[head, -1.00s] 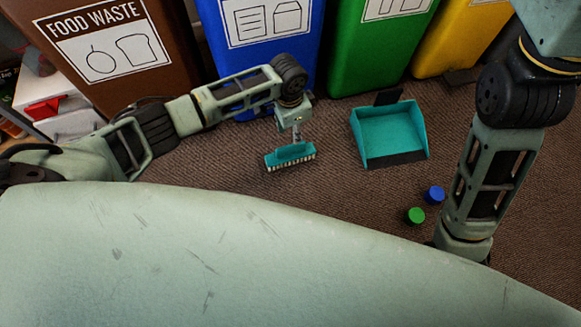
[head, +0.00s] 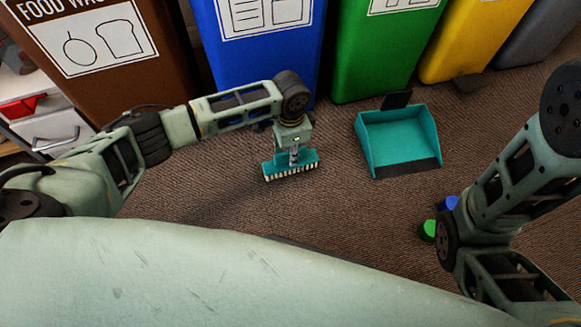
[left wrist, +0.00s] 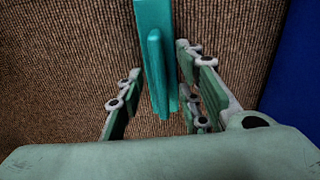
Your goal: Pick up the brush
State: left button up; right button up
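The brush (head: 280,169) is teal with a row of white bristles and appears to lie on the brown carpet. My left gripper (head: 294,156) points down right over it and overlaps it in the head view. In the left wrist view the brush (left wrist: 156,45) shows as a long teal body with a raised ridge between the two spread fingers of my left gripper (left wrist: 160,75). The right finger is closer to it than the left; a clear gap shows on the left side. My right arm comes in at the right, but its gripper is not seen.
A teal dustpan (head: 395,135) lies on the carpet right of the brush. Brown (head: 100,60), blue (head: 255,60), green (head: 365,60) and yellow (head: 470,40) bins stand behind. Green (head: 427,230) and blue (head: 449,203) caps lie near my right arm.

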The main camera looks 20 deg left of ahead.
pick_arm(q)
jog(key=shift+f, duration=0.55)
jog(key=shift+c, duration=0.4)
grip_shut()
